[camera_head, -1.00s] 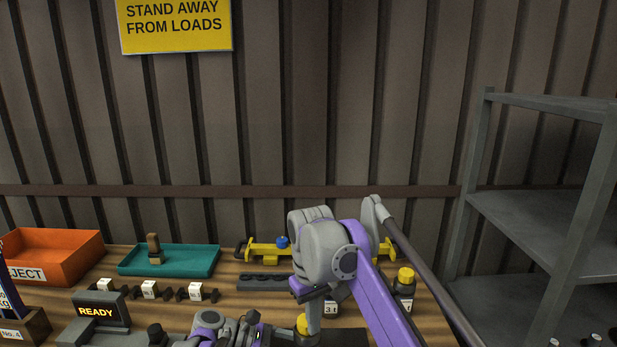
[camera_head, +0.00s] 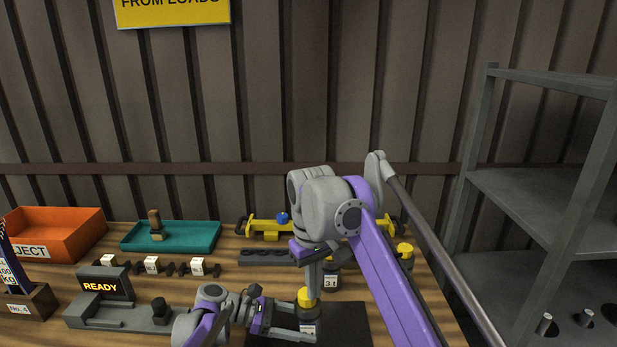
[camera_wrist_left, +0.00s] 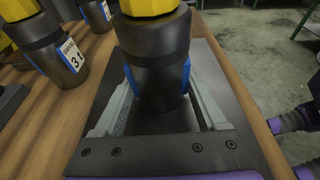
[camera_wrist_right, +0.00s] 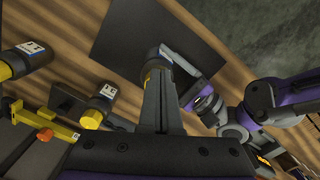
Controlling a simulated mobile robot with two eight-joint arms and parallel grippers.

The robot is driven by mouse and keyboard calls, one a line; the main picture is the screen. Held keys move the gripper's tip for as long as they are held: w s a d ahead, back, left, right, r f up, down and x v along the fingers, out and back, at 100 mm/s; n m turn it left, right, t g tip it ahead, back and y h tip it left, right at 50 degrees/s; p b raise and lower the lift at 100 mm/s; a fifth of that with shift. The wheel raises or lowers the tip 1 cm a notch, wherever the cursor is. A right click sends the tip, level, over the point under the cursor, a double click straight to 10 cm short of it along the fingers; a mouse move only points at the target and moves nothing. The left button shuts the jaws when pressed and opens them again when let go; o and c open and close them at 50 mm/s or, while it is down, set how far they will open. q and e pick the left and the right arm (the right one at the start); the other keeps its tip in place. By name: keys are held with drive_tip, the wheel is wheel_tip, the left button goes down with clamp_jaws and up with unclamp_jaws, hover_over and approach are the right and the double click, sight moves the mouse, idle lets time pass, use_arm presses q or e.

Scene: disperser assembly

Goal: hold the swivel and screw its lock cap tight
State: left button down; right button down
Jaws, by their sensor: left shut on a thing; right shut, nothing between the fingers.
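The swivel, a dark cylinder (camera_wrist_left: 160,50) with blue-edged label patches, stands upright on the black mat (camera_head: 345,325). Its yellow lock cap (camera_head: 305,297) is on top; only its lower edge shows in the left wrist view (camera_wrist_left: 150,6). My left gripper (camera_head: 300,326) is shut around the swivel's body from the left, one finger on each side (camera_wrist_left: 160,105). My right gripper (camera_head: 314,288) points down right at the cap. It is shut with nothing between its fingers (camera_wrist_right: 162,85), which partly hide the swivel in the right wrist view. I cannot tell whether its tips touch the cap.
A yellow fixture (camera_head: 265,228), teal tray (camera_head: 190,238), orange reject bin (camera_head: 60,228) and READY display (camera_head: 100,286) line the bench. A grey shelf (camera_head: 540,190) stands at right.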

drive_tip(key=shift+r, duration=1.45)
